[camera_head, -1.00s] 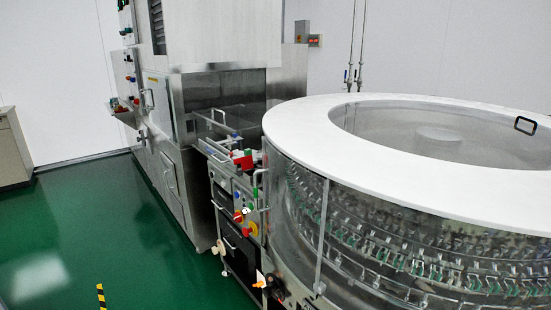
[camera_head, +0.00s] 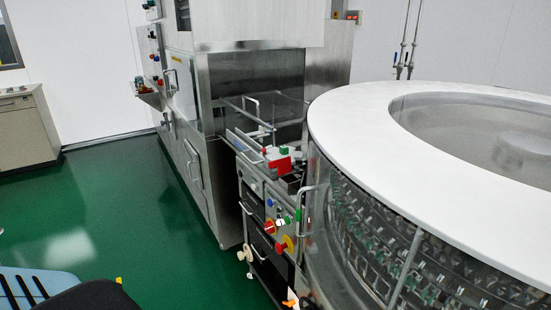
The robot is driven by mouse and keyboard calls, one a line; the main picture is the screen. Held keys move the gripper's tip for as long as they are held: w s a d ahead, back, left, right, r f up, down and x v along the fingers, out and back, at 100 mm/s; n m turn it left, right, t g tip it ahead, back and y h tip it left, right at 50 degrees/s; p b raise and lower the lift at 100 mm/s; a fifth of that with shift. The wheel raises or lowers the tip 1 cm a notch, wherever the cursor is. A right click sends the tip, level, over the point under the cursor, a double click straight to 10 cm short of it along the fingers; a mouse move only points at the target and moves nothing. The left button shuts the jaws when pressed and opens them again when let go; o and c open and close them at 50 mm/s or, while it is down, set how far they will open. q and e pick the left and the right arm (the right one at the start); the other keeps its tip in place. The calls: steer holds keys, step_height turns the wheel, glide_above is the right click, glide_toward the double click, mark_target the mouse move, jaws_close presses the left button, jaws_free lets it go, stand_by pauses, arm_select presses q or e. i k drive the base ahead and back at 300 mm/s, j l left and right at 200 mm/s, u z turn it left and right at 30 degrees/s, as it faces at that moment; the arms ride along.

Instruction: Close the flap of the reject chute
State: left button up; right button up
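I cannot pick out the reject chute or its flap for certain. The round washer (camera_head: 345,100) with its white top ring fills the right side. Beside it, to its left, stands a narrow steel unit (camera_head: 250,195) with coloured knobs, dark front panels and a transparent guard (camera_head: 262,112) with handles on top. A red and white part (camera_head: 280,161) sits on that unit. Neither of my grippers is in view.
A tall steel cabinet (camera_head: 215,175) stands behind the narrow unit. A beige cupboard (camera_head: 25,130) is at the far left. Green floor (camera_head: 130,215) is open in between. A blue slotted object (camera_head: 30,283) and a dark rounded one (camera_head: 90,296) show at the bottom left; I cannot tell what they are.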

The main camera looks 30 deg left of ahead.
mark_target(284, 166)
steer(key=i+j, duration=0.45)
steer(key=j, duration=0.25)
steer(key=i+j+z, duration=0.1)
steer(key=i+j, duration=0.15)
steer(key=j, duration=0.15)
